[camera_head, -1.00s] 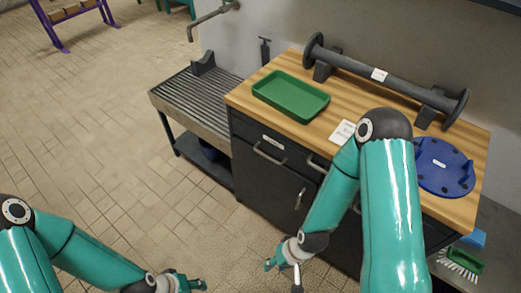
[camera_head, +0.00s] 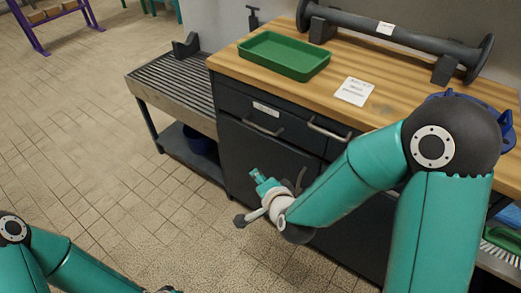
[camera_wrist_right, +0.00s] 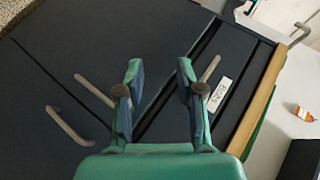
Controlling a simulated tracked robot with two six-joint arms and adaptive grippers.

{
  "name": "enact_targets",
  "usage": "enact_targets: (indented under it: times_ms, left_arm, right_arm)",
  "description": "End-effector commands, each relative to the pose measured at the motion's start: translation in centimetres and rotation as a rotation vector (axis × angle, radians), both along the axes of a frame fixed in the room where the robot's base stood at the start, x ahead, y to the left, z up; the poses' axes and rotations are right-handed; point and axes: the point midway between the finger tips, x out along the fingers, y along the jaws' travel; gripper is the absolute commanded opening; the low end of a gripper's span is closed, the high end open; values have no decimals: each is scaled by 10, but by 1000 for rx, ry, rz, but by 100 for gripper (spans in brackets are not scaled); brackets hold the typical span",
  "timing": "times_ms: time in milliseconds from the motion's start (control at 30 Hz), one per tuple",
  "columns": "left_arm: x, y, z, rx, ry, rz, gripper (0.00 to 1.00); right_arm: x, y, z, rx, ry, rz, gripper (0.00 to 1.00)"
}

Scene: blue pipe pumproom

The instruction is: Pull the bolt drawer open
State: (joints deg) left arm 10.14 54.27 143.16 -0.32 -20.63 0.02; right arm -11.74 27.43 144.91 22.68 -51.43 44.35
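The dark cabinet has a shut left drawer (camera_head: 242,106) with a white label (camera_head: 265,109) and a bar handle (camera_head: 263,126). My right gripper (camera_head: 258,192) is in front of the cabinet door, below the drawers. In the right wrist view its fingers (camera_wrist_right: 158,85) are spread and empty. The labelled drawer's handle (camera_wrist_right: 210,68) shows beyond the right-hand finger, apart from it. My left gripper (camera_head: 166,290) barely shows at the bottom edge.
A wooden worktop (camera_head: 395,88) holds a green tray (camera_head: 284,56), a paper note (camera_head: 354,91), a dark flanged pipe and a blue round part. Two door handles (camera_wrist_right: 94,90) (camera_wrist_right: 68,126) show in the wrist view. A slatted bench (camera_head: 178,92) stands left; the floor before it is clear.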

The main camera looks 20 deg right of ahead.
Motion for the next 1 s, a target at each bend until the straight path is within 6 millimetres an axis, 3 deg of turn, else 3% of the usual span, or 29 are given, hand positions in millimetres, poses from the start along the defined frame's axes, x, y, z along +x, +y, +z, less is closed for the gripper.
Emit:
enact_targets:
  times_ms: [33,200,300,467,667,767,1000]
  left_arm:
    - [0,0,-40,0,0,0,40]
    - [0,0,-85,0,0,0,40]
    - [0,0,-100,0,-1,0,40]
    - [0,0,-105,0,-1,0,40]
    - [0,0,-91,0,-1,-1,40]
    - [0,0,-81,0,-1,-1,40]
    - [0,0,-90,0,0,0,40]
  right_arm:
    - [6,-1,-9,63,-84,-63,37]
    - [12,-12,23,269,-293,-233,37]
    - [10,-17,37,357,-371,-288,37]
    - [9,-21,50,425,-429,-329,37]
    - [24,-23,53,430,-431,-336,37]
    - [38,-26,51,428,-429,-336,37]
    - [90,-31,39,431,-432,-334,37]
